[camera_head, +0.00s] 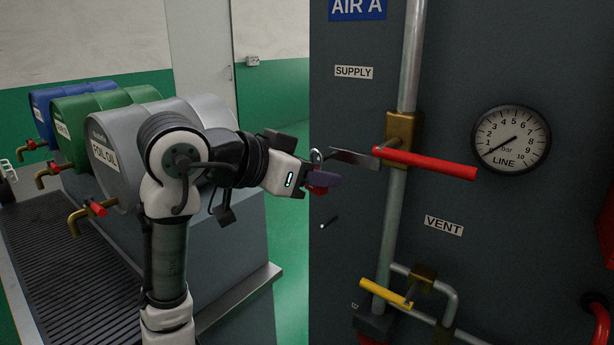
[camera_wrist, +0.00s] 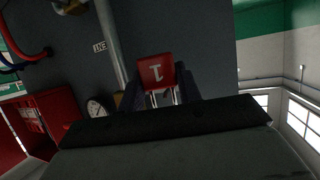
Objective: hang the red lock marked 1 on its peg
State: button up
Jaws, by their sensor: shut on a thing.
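The red lock (camera_head: 317,190) is between the fingers of my gripper (camera_head: 324,179), which is shut on it. Most of its body is hidden by the fingers in the head view; its metal shackle (camera_head: 316,157) sticks up above them. In the wrist view the red lock (camera_wrist: 154,70) shows its white 1, upside down, between the two dark fingers. A short dark peg with a pale tip (camera_head: 329,222) stands out from the grey panel, below the gripper in the picture. The lock is apart from this peg.
A metal plate (camera_head: 354,158) and the red supply valve handle (camera_head: 428,163) lie just right of the lock; I cannot tell whether the shackle touches the plate. A gauge (camera_head: 511,139), a vertical pipe (camera_head: 411,55) and a yellow vent handle (camera_head: 386,293) are on the panel (camera_head: 540,250).

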jog(key=shift+w+d+f, duration=0.2)
jog(key=shift+w+d, duration=0.2)
jog(key=shift+w, duration=0.15)
jog(key=shift+w+d+f, duration=0.2)
jog(key=shift+w+d, duration=0.2)
jog(key=shift+w, duration=0.15)
jog(key=o, duration=1.1)
jog(key=shift+a, duration=0.1)
